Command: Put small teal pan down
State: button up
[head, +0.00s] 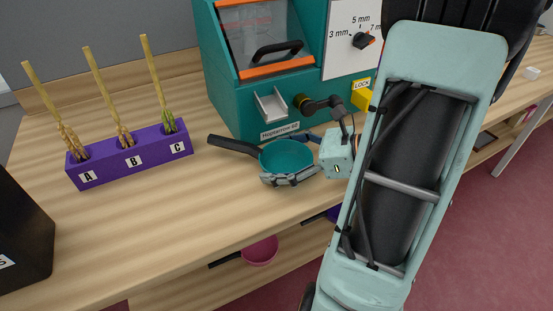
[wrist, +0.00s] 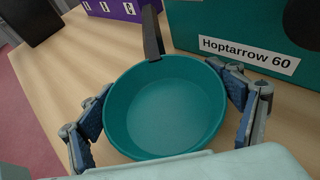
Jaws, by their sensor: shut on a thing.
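The small teal pan (head: 287,157) has a round bowl and a black handle (head: 232,145) pointing left in the head view. It is over the wooden table, just in front of the teal machine. In the wrist view the pan (wrist: 165,108) is empty, and its handle points up and away. My gripper (head: 290,176) is shut on the pan, with a finger on either side of the bowl. In the wrist view my gripper (wrist: 168,110) spans the bowl. The underside of the pan is hidden, so I cannot tell if it touches the table.
The teal machine (head: 225,85) labelled Hoptarrow 60 stands right behind the pan, with a small metal chute (head: 271,106). A purple rack (head: 130,160) with wheat ears in A, B and C stands left. A black box (head: 20,240) is far left. A pink pan (head: 261,251) is below the tabletop.

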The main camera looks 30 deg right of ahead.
jog(key=shift+f, duration=0.15)
jog(key=o, duration=1.3)
jog(key=shift+s+d+r, duration=0.1)
jog(key=shift+d+r, duration=0.05)
jog(key=shift+r, duration=0.15)
jog(key=p+v, duration=0.1)
jog(key=v, duration=1)
jog(key=shift+s+d+r, duration=0.15)
jog(key=shift+s+d, duration=0.05)
jog(key=shift+s, duration=0.05)
